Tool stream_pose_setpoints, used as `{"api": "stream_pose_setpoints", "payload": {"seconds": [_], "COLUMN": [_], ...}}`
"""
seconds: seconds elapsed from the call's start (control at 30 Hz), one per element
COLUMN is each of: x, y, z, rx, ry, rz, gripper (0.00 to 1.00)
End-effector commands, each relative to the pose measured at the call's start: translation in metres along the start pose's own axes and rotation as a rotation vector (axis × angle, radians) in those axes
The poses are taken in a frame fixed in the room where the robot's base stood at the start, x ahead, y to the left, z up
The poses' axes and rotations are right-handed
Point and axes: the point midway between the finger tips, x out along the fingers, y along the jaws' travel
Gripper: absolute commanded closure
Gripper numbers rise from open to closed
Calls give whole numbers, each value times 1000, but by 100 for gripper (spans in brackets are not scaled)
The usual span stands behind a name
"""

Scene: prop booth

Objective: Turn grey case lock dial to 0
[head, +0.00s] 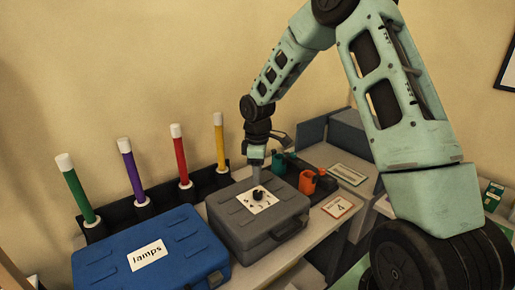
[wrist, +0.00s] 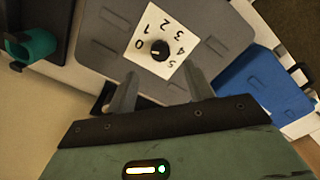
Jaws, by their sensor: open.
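The grey case (head: 258,228) lies closed on the table, with a white plate (head: 250,203) on its lid. The black lock dial (head: 257,194) sits on that plate. In the wrist view the dial (wrist: 159,50) is ringed by the numbers 0 to 5, with 0 at its left. The dial's mark is too small to read for sure. My gripper (head: 257,176) is above the back part of the case, near the dial. In the wrist view its two fingers (wrist: 161,88) are apart with nothing between them, and the dial shows beyond their tips.
A blue case labelled "lamps" (head: 180,262) lies left of the grey case. Several coloured sticks (head: 181,158) stand in a black rack behind. Orange (head: 308,182) and green (head: 279,164) holders stand to the right, near a printed card (head: 339,207).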

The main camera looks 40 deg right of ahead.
Motion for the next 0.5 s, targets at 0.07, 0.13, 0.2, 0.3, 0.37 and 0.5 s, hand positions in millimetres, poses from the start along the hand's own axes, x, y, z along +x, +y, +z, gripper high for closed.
{"api": "stream_pose_setpoints", "payload": {"seconds": [0.07, 0.13, 0.2, 0.3, 0.37, 0.5], "x": [-20, -36, -51, -70, -80, -94], "y": [1, 1, 1, 1, 1, 0], "z": [0, 0, 0, 0, 0, 0], "rx": [2, 1, 2, 2, 1, 0], "ry": [2, 3, 3, 3, 2, 2], "rz": [5, 6, 6, 4, 4, 2], "gripper": [48, 48, 48, 48, 48, 48]}}
